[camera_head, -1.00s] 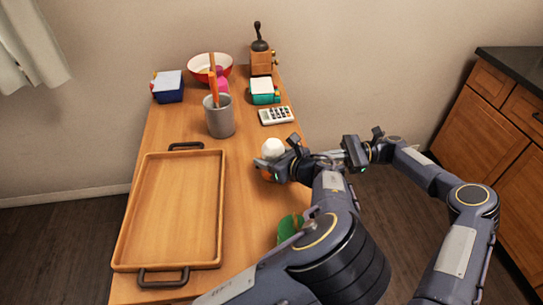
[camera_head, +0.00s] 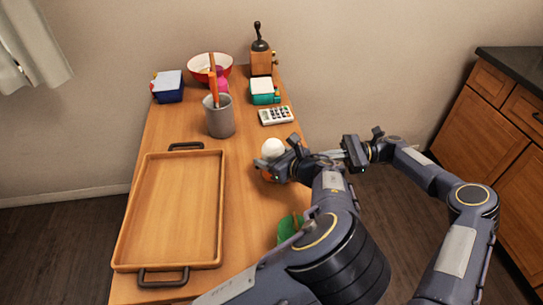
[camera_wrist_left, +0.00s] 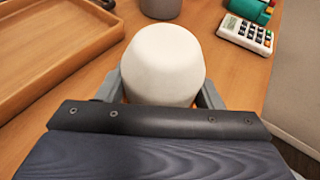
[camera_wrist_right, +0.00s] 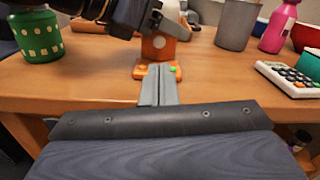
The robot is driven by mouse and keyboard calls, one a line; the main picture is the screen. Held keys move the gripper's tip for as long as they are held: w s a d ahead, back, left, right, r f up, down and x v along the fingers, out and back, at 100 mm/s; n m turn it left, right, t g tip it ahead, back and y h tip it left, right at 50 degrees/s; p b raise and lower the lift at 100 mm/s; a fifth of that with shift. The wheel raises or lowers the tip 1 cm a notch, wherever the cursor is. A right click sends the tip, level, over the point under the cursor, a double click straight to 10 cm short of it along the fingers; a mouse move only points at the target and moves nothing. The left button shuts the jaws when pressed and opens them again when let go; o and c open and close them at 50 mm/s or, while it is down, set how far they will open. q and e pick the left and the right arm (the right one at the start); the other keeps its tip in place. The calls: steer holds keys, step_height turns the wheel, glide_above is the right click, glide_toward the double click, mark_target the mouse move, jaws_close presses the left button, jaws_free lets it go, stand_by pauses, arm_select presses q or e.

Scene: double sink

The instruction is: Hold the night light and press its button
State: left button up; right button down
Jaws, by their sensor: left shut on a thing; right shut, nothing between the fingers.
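The night light has a white dome (camera_head: 272,148) and an orange body (camera_wrist_right: 158,48) on an orange foot. It stands upright near the right edge of the table. A small green button (camera_wrist_right: 173,69) shows on the foot in the right wrist view. My left gripper (camera_head: 280,163) is shut around the night light; in the left wrist view its fingers (camera_wrist_left: 162,88) flank the white dome. My right gripper (camera_wrist_right: 158,70) is shut and empty, its tips low in front of the foot, close to the button. Whether they touch it I cannot tell.
A wooden tray (camera_head: 128,210) fills the table's left front. A green cup (camera_head: 288,230) stands near my left arm. A grey cup (camera_head: 220,122), a calculator (camera_head: 276,115), a red bowl (camera_head: 225,60) and a grinder (camera_head: 261,62) stand further back.

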steer(key=shift+r, duration=0.1)
stand_by(0.5)
steer(key=shift+s+a+r+m+t+h, duration=0.1)
steer(key=shift+s+a+m+t+h, duration=0.3)
steer(key=shift+a+m+t+h, duration=1.1)
steer(key=shift+s+a+r+m+t+h, duration=0.15)
steer(key=shift+s+a+t+h, duration=0.25)
steer(key=shift+a+t, duration=1.2)
steer(key=shift+s+a+f+m+t+h, duration=0.1)
steer(key=shift+s+a+m+t+h, duration=0.5)
steer(key=shift+t, duration=1.8)
steer(key=shift+w+a+m+h, duration=0.1)
steer(key=shift+w+m+h, duration=0.15)
steer(key=shift+h, duration=0.05)
steer(key=shift+s+a, duration=0.1)
steer(key=shift+a, duration=0.4)
